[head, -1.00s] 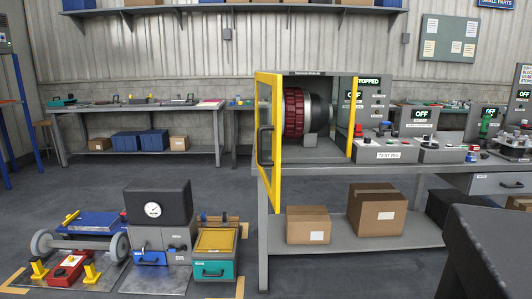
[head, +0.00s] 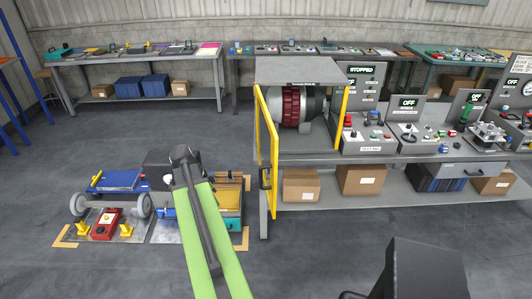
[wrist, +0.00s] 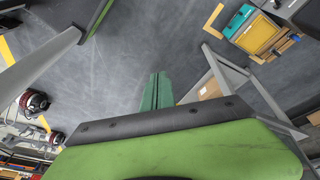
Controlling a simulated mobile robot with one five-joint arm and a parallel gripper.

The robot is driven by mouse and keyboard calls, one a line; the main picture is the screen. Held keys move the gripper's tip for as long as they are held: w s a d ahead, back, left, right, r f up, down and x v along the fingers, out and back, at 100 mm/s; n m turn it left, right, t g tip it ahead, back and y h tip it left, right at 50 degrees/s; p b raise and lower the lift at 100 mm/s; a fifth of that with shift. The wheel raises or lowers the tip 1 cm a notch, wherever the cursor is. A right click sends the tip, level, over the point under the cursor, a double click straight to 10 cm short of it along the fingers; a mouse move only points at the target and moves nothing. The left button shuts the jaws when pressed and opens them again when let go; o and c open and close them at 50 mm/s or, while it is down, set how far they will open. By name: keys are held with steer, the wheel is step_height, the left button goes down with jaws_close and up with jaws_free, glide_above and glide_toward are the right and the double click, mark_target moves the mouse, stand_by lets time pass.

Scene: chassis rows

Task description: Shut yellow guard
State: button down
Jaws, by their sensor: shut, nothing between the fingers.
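The yellow guard (head: 275,190) is a framed clear door on the left side of the grey test rig housing (head: 298,70). It stands swung open toward me, with a dark handle (head: 265,178) on its frame. Behind it, the red and dark drum (head: 291,107) is exposed. My gripper (wrist: 157,90) shows in the wrist view as green fingers, shut and empty over the floor. In the head view my lime arm reaches up left of the guard, apart from it in the picture; the fingers cannot be made out there.
The bench holds a control panel (head: 367,138) right of the housing. Cardboard boxes (head: 300,186) sit on its lower shelf. Left of the guard, a teal toolbox (head: 229,222), a red unit (head: 106,222) and other gear stand on the floor. Open floor lies in front of the bench.

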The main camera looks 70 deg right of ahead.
steer(key=s+d+r+m+g+p, duration=0.1)
steer(key=s+d+r+m+p, duration=0.6)
steer(key=s+r, duration=0.45)
steer(key=n+b, duration=0.1)
steer(key=b, duration=0.7)
glide_above(273, 195)
steer(key=w+a, duration=0.1)
steer(key=w, duration=0.1)
steer(key=shift+s+a+f, duration=0.1)
steer(key=shift+f, duration=1.95)
steer(key=shift+s+a+f, duration=0.1)
steer(key=shift+f, duration=1.95)
